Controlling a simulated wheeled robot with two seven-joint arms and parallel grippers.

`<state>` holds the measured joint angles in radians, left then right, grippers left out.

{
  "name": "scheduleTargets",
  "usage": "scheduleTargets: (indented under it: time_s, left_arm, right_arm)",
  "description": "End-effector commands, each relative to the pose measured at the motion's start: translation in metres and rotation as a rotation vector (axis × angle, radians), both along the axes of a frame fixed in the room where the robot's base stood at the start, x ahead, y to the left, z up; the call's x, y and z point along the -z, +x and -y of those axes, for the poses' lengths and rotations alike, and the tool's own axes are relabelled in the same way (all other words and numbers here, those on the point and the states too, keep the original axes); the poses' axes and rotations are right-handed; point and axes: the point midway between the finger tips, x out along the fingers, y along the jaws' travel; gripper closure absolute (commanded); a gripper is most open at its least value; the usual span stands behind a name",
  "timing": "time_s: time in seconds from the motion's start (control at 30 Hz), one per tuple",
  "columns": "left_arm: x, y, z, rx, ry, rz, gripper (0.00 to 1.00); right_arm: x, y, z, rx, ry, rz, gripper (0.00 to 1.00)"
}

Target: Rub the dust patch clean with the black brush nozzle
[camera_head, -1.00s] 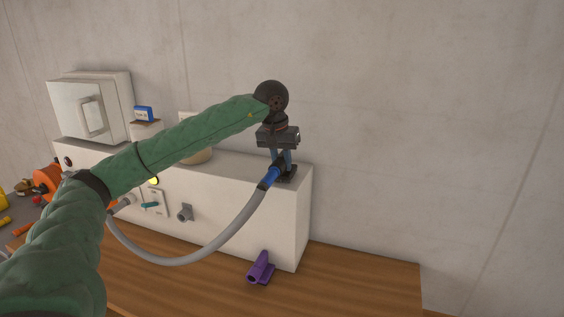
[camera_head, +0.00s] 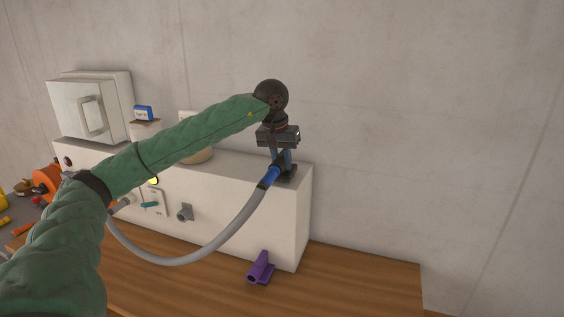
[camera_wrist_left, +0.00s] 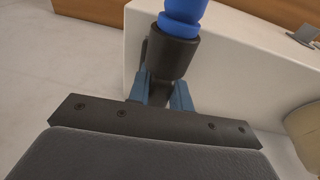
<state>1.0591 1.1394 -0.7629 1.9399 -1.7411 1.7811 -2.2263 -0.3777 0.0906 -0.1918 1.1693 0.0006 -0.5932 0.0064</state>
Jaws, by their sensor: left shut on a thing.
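My left gripper (camera_head: 281,158) is shut on the black brush nozzle (camera_head: 288,173) at the right end of the white boiler's top. The nozzle's blue collar (camera_head: 269,177) joins a grey hose (camera_head: 229,233). In the left wrist view, the blue fingers of my left gripper (camera_wrist_left: 162,95) flank the black nozzle body (camera_wrist_left: 172,54), with the blue collar (camera_wrist_left: 180,20) beyond. The nozzle's dark base is at or very near the boiler's top surface; I cannot tell if it touches. The dust patch is not visible, perhaps hidden under the nozzle. My right gripper is not in view.
The white boiler (camera_head: 240,217) stands on a wooden table (camera_head: 355,278). A purple nozzle (camera_head: 260,268) lies on the table in front. A white box with a handle (camera_head: 85,108), a blue-labelled item (camera_head: 143,113) and an orange reel (camera_head: 46,181) are at left. Table space at right is clear.

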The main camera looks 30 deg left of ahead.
Motion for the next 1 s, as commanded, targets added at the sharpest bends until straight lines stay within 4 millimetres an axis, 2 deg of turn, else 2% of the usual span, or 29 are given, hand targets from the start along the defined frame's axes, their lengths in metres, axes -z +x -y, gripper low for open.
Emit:
scheduleTargets:
  time_s: [0.43,0.8,1.0]
  left_arm:
    - [0.003,-0.001,0.001,0.001,0.000,-0.005,0.97]
    - [0.002,-0.012,0.004,0.002,0.000,-0.004,0.97]
    - [0.000,-0.006,0.002,0.000,0.000,-0.003,0.97]
  right_arm:
    - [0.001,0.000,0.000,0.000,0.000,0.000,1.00]
    - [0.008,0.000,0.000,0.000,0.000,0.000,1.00]
    - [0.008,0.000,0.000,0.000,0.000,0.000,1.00]
